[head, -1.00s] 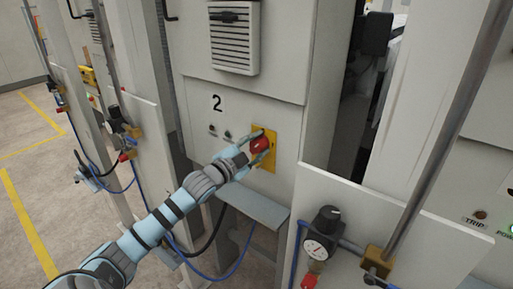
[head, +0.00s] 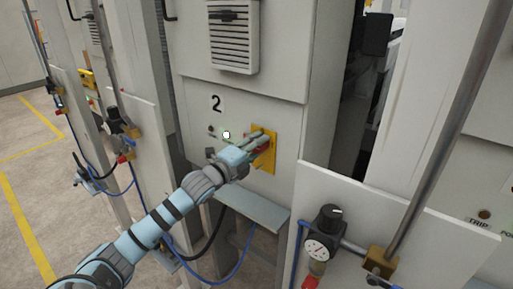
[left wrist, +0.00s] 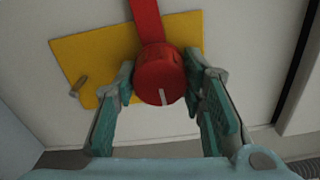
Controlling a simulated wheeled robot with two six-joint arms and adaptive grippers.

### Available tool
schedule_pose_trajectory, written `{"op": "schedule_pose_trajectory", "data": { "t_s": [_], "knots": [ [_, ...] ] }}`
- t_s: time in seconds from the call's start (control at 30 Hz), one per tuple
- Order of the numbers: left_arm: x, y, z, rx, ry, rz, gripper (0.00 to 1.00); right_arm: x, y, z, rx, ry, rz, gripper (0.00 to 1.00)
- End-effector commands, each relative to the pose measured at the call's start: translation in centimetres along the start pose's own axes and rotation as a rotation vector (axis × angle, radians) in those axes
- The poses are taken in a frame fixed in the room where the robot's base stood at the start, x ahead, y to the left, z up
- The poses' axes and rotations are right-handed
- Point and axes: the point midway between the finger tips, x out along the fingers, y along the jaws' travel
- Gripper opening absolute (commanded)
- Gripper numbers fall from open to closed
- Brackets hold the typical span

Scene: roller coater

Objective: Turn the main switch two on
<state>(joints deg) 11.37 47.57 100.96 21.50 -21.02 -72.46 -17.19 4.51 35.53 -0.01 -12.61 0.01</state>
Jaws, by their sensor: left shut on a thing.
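The red rotary switch knob (left wrist: 160,78) sits on a yellow plate (head: 268,160) on the grey cabinet, under the black number 2 (head: 216,103). In the left wrist view the knob is between my two fingers, its white mark pointing to the bottom of the picture and a red bar rising above it. My left gripper (head: 260,144) is shut on the knob and mostly hides it in the head view. My right gripper is not in view.
A grey ledge (head: 250,208) juts out below the switch, with a black hose and blue hose hanging below. A pressure gauge (head: 320,246) with a regulator stands at front right, near a slanted metal rod (head: 442,140). Open floor lies left.

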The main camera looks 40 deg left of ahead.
Motion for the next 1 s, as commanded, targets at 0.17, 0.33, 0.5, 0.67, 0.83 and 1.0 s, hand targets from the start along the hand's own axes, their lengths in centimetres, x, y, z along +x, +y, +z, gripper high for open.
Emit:
{"op": "schedule_pose_trajectory", "data": {
  "t_s": [0.17, 0.33, 0.5, 0.67, 0.83, 1.0],
  "knots": [
    [0.03, -0.26, 0.05, 0.058, 0.0, -0.006, 0.09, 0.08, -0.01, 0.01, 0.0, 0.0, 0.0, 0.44],
    [0.04, -0.29, 0.05, 0.081, 0.0, -0.006, 0.09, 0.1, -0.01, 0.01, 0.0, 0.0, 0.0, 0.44],
    [0.04, -0.33, 0.06, 0.085, 0.0, -0.007, 0.09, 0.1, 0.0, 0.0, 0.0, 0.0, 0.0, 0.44],
    [0.04, -0.35, 0.06, 0.085, 0.0, -0.007, 0.09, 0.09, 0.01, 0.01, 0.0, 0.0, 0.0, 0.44],
    [0.03, -0.3, 0.04, 0.083, 0.0, -0.006, 0.57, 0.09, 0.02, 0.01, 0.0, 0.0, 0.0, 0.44],
    [0.02, -0.19, 0.03, 0.082, 0.0, -0.004, 0.57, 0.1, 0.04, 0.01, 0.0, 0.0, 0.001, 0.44]
  ]
}}
